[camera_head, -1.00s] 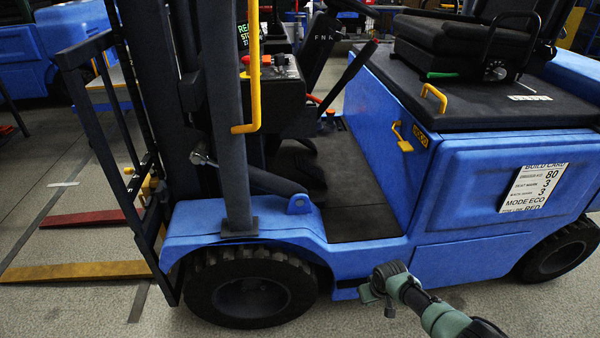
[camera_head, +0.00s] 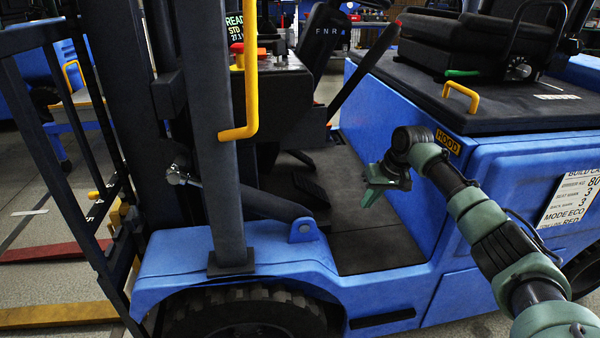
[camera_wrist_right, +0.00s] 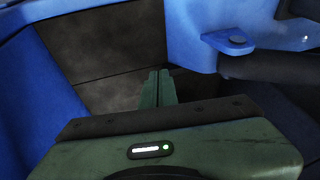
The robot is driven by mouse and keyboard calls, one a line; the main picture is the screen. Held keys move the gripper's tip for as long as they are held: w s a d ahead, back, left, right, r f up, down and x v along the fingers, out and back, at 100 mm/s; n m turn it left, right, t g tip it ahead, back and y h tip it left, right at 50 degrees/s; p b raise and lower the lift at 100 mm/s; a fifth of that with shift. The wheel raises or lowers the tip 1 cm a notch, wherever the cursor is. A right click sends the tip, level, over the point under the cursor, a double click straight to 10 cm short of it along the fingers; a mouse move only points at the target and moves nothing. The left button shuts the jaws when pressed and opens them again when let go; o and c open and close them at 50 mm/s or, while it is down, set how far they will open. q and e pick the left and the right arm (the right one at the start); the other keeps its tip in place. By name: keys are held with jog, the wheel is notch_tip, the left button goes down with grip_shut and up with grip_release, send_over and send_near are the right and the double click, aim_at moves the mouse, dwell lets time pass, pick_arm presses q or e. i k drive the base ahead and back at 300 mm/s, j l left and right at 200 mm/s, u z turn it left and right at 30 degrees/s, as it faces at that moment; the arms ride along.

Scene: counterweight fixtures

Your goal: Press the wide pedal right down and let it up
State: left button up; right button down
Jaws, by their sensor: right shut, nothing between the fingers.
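A dark flat pedal shape (camera_head: 311,186) shows on the dark footwell floor (camera_head: 375,236) of the blue forklift, behind the yellow-handled post. It is dim, and I cannot tell for sure that it is the wide pedal. My right gripper (camera_head: 370,196) is shut and empty, over the right part of the footwell and apart from the pedal shape. In the right wrist view its closed green fingers (camera_wrist_right: 157,86) point at the footwell floor, and no pedal can be made out there. My left gripper is not in view.
A post with a yellow grab handle (camera_head: 250,100) stands left of the footwell. A dark cylinder (camera_head: 250,205) crosses low beside it. The blue hood side (camera_head: 390,170) bounds the footwell on the right. A console with a lever (camera_head: 365,65) stands above.

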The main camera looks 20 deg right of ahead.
aim_at(308, 186)
jog(key=i, duration=0.95)
